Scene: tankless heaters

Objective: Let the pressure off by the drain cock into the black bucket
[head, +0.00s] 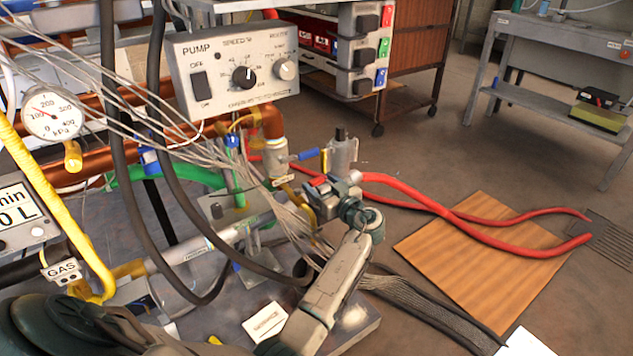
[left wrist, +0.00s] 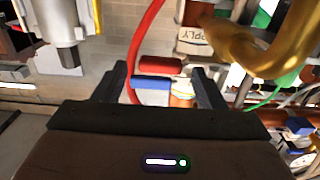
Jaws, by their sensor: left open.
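My left gripper (head: 328,192) is open among the valves at the pipe ends; it also shows in the left wrist view (left wrist: 158,80). In that view a red handle (left wrist: 160,65) and a blue handle (left wrist: 150,83) lie between or just beyond its fingers; I cannot tell if they touch. I cannot tell which handle is the drain cock. My right gripper is not in view.
Red hoses (head: 470,219) run right across a wooden board (head: 480,245) on the floor. A pressure gauge (head: 52,112) is at left. A yellow pipe (left wrist: 260,50) and SUPPLY tag (left wrist: 194,40) are close by.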

